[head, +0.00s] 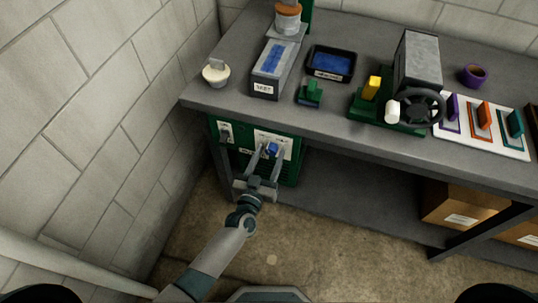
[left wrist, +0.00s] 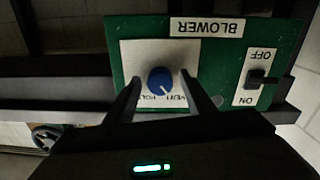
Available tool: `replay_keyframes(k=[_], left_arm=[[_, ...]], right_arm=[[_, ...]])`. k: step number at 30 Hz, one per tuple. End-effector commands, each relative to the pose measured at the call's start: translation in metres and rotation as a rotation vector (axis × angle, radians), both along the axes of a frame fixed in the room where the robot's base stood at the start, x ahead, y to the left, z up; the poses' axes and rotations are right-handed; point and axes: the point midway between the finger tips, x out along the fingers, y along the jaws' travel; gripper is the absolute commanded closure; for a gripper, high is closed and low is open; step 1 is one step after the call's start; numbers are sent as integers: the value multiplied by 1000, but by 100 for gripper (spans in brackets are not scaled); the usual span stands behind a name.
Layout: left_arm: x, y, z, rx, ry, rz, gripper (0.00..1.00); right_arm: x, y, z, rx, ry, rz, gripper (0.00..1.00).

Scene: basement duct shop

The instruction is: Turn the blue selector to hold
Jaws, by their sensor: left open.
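The blue selector (head: 272,149) is a round knob on a white plate on the green blower panel (head: 291,171), below the bench's front edge. In the left wrist view, upside down, the selector (left wrist: 160,79) has a white pointer line slanting down toward the lettering, nearer the VENT side. The HOLD lettering is partly hidden by a finger. My left gripper (head: 267,160) is open, with one finger on each side of the selector. It also shows in the left wrist view (left wrist: 164,98). I cannot tell whether the fingers touch the knob. My right gripper is not in view.
An ON/OFF switch (left wrist: 257,78) sits beside the selector on the panel. The grey bench (head: 330,118) above carries a grey box, a black tray (head: 331,64), a green machine with a handwheel (head: 423,106) and a white board. A block wall (head: 100,110) stands at left.

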Motion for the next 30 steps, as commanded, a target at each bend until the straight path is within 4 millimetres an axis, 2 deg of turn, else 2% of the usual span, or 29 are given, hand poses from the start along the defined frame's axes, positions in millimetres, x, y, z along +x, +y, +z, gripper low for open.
replay_keyframes(k=[5,10,20,30], left_arm=[[0,0,0,0,0,0,51],[0,0,0,0,0,0,91],[0,0,0,17,-5,0,92],[0,1,2,155,-48,1,92]], right_arm=[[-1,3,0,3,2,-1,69],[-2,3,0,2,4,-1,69],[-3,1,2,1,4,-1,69],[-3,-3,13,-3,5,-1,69]])
